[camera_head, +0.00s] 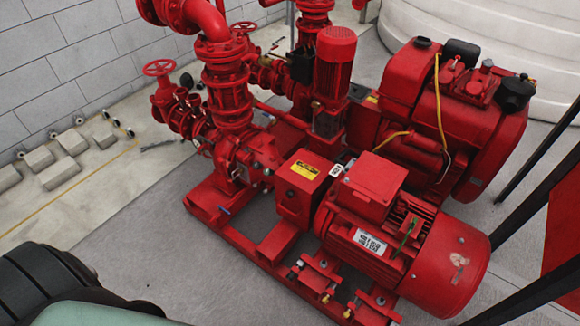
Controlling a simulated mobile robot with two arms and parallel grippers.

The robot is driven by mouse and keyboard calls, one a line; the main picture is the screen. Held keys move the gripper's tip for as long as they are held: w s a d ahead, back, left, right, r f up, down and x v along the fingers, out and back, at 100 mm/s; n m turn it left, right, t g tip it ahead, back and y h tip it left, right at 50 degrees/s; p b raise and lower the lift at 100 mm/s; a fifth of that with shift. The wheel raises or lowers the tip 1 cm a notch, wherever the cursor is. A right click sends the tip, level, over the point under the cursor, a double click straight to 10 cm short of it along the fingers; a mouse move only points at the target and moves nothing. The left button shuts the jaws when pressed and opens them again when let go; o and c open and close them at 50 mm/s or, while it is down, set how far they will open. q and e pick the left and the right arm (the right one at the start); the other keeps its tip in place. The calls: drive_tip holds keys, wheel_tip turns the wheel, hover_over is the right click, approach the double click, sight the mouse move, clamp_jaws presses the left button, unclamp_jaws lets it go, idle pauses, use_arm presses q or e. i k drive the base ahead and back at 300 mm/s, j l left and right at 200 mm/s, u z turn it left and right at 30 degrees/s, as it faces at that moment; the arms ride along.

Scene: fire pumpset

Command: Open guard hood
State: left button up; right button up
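The guard hood appears to be the red box (300,188) with a yellow warning label, in the middle of the head view. It sits low between the red pump (243,160) on its left and the large red electric motor (405,240) on its right. It looks closed, with its top and front faces in place. No handle or hinge on it can be made out. Neither of my grippers shows in this view, so nothing is seen touching the hood.
A red base frame (250,243) runs under the pumpset. A red diesel engine (450,115) and a vertical pump motor (334,70) stand behind. Dark slanted bars (535,190) cross the right side.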

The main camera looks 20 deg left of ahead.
sight(302, 174)
drive_tip(key=u, duration=0.75)
